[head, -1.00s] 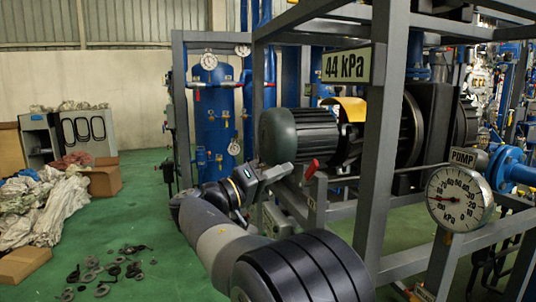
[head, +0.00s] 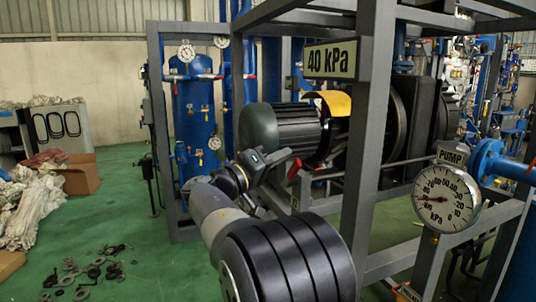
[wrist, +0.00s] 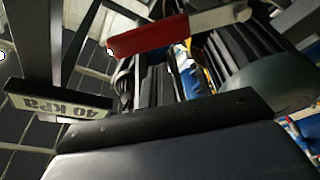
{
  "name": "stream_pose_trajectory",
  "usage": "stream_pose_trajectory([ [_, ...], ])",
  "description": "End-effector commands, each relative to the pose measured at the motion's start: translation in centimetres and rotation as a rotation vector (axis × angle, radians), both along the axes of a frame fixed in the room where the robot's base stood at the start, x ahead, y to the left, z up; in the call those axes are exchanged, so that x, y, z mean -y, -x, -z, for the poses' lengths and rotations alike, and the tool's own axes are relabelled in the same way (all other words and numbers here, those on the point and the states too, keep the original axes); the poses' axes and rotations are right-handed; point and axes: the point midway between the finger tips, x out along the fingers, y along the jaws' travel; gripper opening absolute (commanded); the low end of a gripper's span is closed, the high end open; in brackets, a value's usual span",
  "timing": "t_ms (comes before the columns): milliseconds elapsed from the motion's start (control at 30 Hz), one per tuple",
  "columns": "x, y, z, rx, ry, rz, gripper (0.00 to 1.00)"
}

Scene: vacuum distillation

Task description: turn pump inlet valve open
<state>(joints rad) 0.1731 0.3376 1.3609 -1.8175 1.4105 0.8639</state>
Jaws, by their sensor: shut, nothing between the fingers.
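The valve's red lever handle (head: 294,170) shows in the head view at the grey frame, tilted with its upper end to the right. In the wrist view the red handle (wrist: 148,36) lies across the top, on a pale metal arm. My gripper (head: 286,154) is shut and empty, just above and left of the handle in the head view. I cannot tell whether it touches the handle. In the wrist view my gripper's dark front edge (wrist: 190,118) is below the handle, with a gap between them in the picture. The valve body is hidden.
A sign (head: 331,61) reads 40 kPa. A round PUMP gauge (head: 446,198) hangs at the right. Grey frame posts (head: 368,130) and a dark motor (head: 280,128) crowd my arm. Loose rings (head: 90,272) lie on the green floor at left.

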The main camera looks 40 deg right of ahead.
Motion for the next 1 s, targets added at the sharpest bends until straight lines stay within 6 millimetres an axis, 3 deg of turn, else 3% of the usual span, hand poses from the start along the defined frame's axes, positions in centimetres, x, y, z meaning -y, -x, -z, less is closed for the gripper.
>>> stream_pose_trajectory([
  [267, -0.4, 1.4, 1.3, 0.0, 0.0, 0.001, 0.0],
  [1000, -0.5, 1.8, 1.7, 0.047, 0.011, 0.001, 0.0],
])
